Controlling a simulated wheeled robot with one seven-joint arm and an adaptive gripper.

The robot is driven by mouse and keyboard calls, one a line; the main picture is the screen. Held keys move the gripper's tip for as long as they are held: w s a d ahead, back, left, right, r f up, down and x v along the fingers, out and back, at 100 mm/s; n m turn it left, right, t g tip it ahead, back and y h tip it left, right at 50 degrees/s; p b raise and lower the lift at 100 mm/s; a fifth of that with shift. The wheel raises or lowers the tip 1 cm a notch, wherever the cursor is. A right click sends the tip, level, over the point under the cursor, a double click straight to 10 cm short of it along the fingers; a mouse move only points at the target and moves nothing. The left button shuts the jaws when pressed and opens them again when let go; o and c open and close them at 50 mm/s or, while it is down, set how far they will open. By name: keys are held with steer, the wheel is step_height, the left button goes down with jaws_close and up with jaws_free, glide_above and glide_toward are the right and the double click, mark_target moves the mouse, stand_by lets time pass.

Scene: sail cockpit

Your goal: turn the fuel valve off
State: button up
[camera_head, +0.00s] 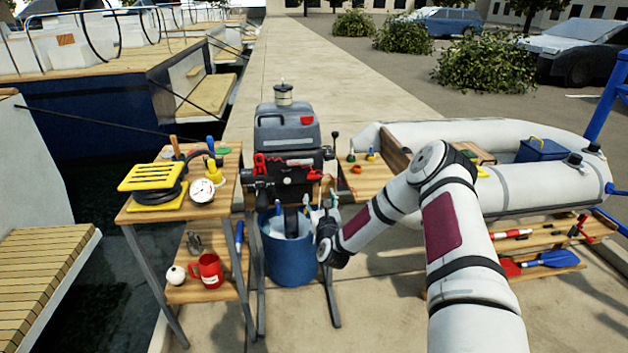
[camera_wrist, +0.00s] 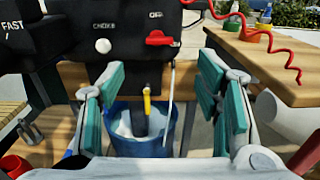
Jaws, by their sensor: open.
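The fuel valve is a small red lever (camera_wrist: 162,39) on the black engine panel (camera_wrist: 125,65), in the upper middle of the wrist view. It lies roughly crosswise below a white OFF label. My gripper (camera_wrist: 163,88) is open and empty; its teal-padded fingers stand wide apart to the lower left and lower right of the lever, not touching it. In the head view my gripper (camera_head: 319,205) is low in front of the outboard engine (camera_head: 286,128), at its right side. I cannot clearly make out the valve there.
A white choke knob (camera_wrist: 103,46) sits left of the valve. A red coiled cord (camera_wrist: 258,42) hangs at the right. A blue bucket (camera_head: 291,255) stands below the engine. A wooden side table (camera_head: 140,214) is at left, an inflatable boat (camera_head: 535,185) at right.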

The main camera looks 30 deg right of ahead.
mark_target(314, 178)
steer(key=b+x, duration=0.2)
steer(key=x, duration=1.1)
steer(key=shift+s, duration=0.1)
steer(key=c, duration=1.2)
